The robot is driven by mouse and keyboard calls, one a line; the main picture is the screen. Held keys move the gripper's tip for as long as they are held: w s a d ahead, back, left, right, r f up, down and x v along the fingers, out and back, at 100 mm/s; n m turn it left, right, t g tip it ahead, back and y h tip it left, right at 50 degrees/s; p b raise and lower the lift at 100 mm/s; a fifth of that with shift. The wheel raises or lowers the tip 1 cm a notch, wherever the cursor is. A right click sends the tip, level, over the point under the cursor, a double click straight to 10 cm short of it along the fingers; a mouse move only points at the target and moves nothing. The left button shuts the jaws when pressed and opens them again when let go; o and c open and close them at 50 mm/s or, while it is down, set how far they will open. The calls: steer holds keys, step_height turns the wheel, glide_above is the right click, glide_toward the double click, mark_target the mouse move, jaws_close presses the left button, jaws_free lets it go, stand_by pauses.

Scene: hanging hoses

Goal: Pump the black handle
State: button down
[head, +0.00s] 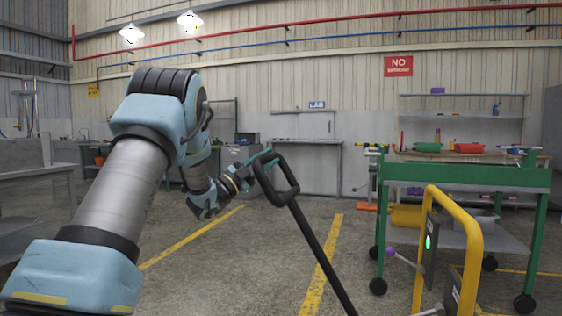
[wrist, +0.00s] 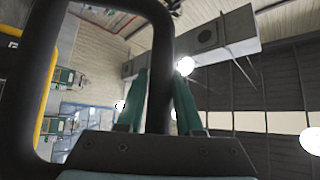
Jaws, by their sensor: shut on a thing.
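The black handle (head: 318,246) is a long, tilted bar with a closed loop grip at its top, in the middle of the head view. Its lower end runs out of the bottom of the picture. My gripper (head: 267,160) is at the upper left of the loop, with its teal fingers shut on the loop. In the wrist view the black bar of the handle (wrist: 159,60) passes between the two teal fingers of my gripper (wrist: 160,95). The rest of the loop curves off to the left there.
A yellow tubular frame (head: 470,240) stands right of the handle, with a dark panel bearing a green light. A green cart (head: 465,176) with items is behind it. Yellow lines mark the open concrete floor. A grey bench (head: 30,158) is at left.

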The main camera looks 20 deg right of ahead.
steer(key=shift+w+a+f, duration=0.15)
steer(key=shift+a, duration=0.1)
steer(key=c, duration=0.6)
jaws_free()
steer(key=b+v, duration=0.1)
steer(key=v, duration=0.9)
steer(key=shift+a+f, duration=0.25)
steer(key=shift+a, duration=0.05)
